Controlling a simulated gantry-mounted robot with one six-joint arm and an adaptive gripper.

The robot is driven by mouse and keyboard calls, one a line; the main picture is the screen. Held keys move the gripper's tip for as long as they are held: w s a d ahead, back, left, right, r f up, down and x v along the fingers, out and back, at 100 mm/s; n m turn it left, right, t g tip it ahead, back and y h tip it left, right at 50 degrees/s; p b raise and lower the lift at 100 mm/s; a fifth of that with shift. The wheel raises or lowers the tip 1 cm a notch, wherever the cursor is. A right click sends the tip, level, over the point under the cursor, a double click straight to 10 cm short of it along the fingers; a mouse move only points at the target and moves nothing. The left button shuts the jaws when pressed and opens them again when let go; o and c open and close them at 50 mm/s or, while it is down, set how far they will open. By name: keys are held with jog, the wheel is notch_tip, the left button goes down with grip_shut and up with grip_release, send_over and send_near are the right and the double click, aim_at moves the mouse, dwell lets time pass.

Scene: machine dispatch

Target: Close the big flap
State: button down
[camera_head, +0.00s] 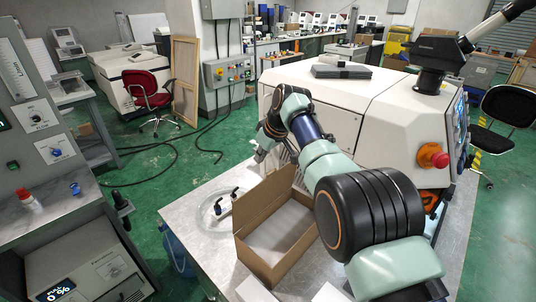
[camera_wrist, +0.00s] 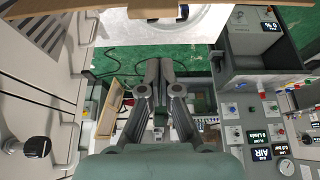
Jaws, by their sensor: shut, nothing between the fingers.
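An open brown cardboard box (camera_head: 246,249) stands on the metal table in the head view, its pale inside exposed. A tall brown panel (camera_head: 262,200) stands upright along its back edge; I cannot tell surely whether it is the big flap. My arm covers part of the box's right side. My gripper (camera_head: 259,155) is beyond the box's back edge, apart from the panel and small in this view. In the wrist view my gripper (camera_wrist: 160,68) is shut and empty. A brown cardboard edge shows at the top of that view.
A clear coil of tubing (camera_head: 206,222) with black fittings lies left of the box. A large white machine (camera_head: 385,120) with a red knob (camera_head: 433,156) stands behind and right. Pale pieces lie at the front table edge. A control panel stands at far left.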

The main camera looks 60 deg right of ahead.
aim_at(268, 180)
jog(key=shift+s+a+f+p, duration=0.25)
jog(key=shift+s+f+p, duration=0.45)
jog(key=shift+p, duration=3.4)
jog(key=shift+s+a+f+p, duration=0.3)
jog(key=shift+s+p, duration=0.55)
jog(key=shift+p, duration=3.2)
jog(key=shift+f, duration=0.1)
